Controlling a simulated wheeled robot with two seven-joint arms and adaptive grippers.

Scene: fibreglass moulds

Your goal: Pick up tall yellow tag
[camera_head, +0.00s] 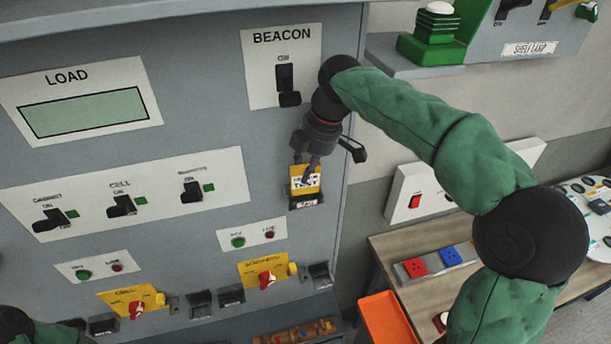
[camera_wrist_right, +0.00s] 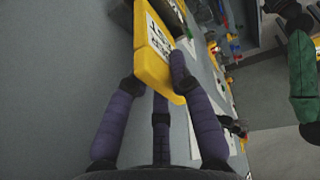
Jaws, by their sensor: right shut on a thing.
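The tall yellow tag (camera_head: 305,180) has a white label with black print. In the head view it is in front of the grey panel, just above a small dark holder (camera_head: 306,202) with a white label. My right gripper (camera_head: 307,165) is shut on the tag from above. The right wrist view shows the fingers (camera_wrist_right: 160,85) closed around the lower part of the yellow tag (camera_wrist_right: 152,45). I cannot tell whether the tag is still touching the holder. My left gripper is not visible; only part of my left arm shows at the bottom left corner.
The grey panel carries a BEACON switch (camera_head: 287,85), a LOAD display (camera_head: 85,112), a row of CELL switches (camera_head: 122,206) and yellow plates with red knobs (camera_head: 266,279). A wooden table (camera_head: 410,250) with an orange tray (camera_head: 388,318) stands at the right.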

